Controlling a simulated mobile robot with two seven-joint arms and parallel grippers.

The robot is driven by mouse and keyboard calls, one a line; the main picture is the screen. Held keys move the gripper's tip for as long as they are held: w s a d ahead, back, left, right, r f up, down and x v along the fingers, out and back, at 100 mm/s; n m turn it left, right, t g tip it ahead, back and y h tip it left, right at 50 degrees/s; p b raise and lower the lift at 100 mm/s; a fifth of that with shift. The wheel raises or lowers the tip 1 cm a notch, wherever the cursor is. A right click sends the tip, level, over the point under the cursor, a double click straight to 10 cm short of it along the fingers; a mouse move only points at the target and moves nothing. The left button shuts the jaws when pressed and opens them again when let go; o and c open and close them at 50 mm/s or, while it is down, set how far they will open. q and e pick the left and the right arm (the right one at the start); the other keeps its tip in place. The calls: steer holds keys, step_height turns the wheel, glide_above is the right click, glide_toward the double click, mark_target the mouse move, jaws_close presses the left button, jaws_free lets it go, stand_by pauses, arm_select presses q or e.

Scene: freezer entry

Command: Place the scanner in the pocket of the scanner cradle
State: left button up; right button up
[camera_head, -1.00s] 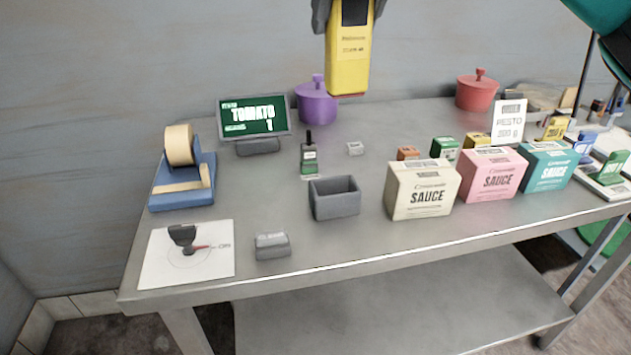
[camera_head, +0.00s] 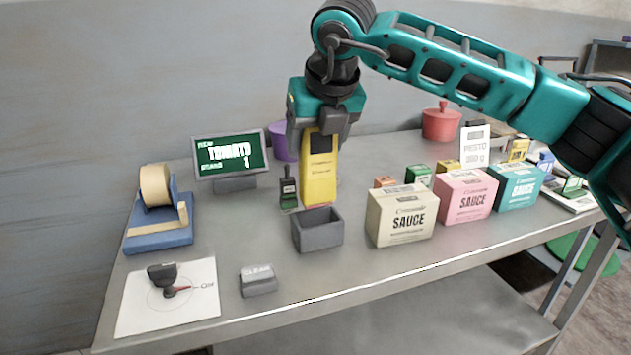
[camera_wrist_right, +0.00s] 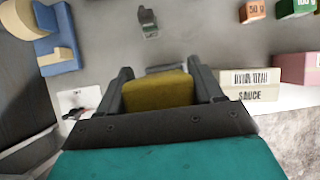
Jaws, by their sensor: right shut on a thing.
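The yellow scanner (camera_head: 320,175) hangs upright in my right gripper (camera_head: 322,130), whose fingers are shut on its upper end. In the right wrist view the scanner (camera_wrist_right: 158,93) sits between both fingers of the gripper (camera_wrist_right: 165,85). The scanner cradle is a grey open-topped box (camera_head: 318,236) on the table. The scanner's lower end is close to the cradle's back rim in the head view; I cannot tell its exact height or whether it is over the pocket. In the wrist view the scanner and gripper hide most of the cradle. My left gripper is not in view.
A cream sauce box (camera_head: 402,216) stands right of the cradle. A grey CLEAR block (camera_head: 258,281) lies in front left. A purple pot (camera_head: 282,142) is behind. Bare table lies between them.

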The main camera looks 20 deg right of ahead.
mark_target(316, 178)
steer(key=shift+f, duration=3.25)
steer(key=shift+f, duration=0.1)
steer(key=shift+f+b, duration=0.15)
steer(key=shift+b, duration=0.35)
steer(key=o, duration=1.2)
